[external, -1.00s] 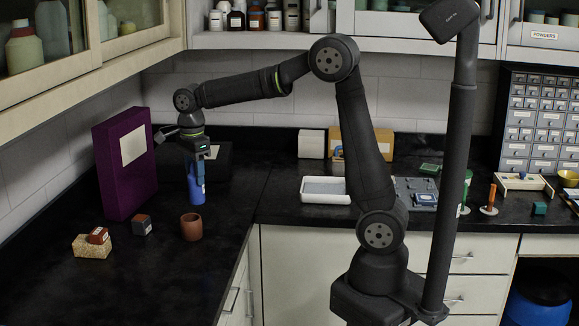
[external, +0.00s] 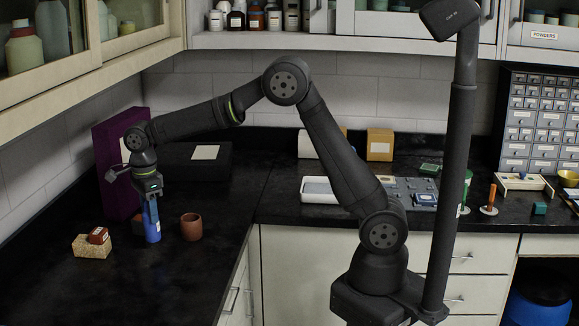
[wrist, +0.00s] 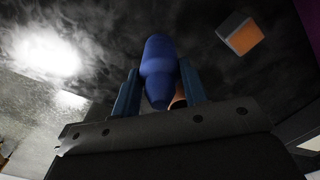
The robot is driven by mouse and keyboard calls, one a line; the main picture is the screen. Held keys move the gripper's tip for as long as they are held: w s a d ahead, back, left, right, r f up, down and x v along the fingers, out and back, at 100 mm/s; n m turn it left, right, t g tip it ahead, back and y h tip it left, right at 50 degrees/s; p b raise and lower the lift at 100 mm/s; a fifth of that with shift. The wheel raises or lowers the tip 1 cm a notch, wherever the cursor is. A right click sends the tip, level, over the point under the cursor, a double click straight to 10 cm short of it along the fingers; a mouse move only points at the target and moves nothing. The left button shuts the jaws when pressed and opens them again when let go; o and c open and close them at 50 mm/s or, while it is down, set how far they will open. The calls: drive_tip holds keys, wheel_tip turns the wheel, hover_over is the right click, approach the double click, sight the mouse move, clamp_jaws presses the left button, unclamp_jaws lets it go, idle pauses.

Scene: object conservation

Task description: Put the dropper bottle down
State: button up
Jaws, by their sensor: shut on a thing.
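The blue dropper bottle (external: 153,231) is upright between the fingers of my gripper (external: 151,208), low over the left black counter. I cannot tell whether its base touches the counter. In the wrist view the bottle (wrist: 160,60) is between the two blue fingers of my gripper (wrist: 158,88), which are shut on it. The fingers cover its upper part in the external view.
A brown cup (external: 191,228) stands just right of the bottle. A dark block (external: 137,228) is close at its left, partly hidden. Further left, a reddish block (external: 98,235) rests on a tan block (external: 92,247). A purple box (external: 108,185) stands behind. The front counter is clear.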

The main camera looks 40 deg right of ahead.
drive_tip(key=shift+f, duration=2)
drive_tip(key=shift+f, duration=0.15)
drive_tip(key=o, duration=1)
wheel_tip(320, 180, up, 12)
drive_tip(key=shift+r, duration=0.2)
wheel_tip(320, 180, down, 12)
drive_tip(key=shift+r, duration=1.6)
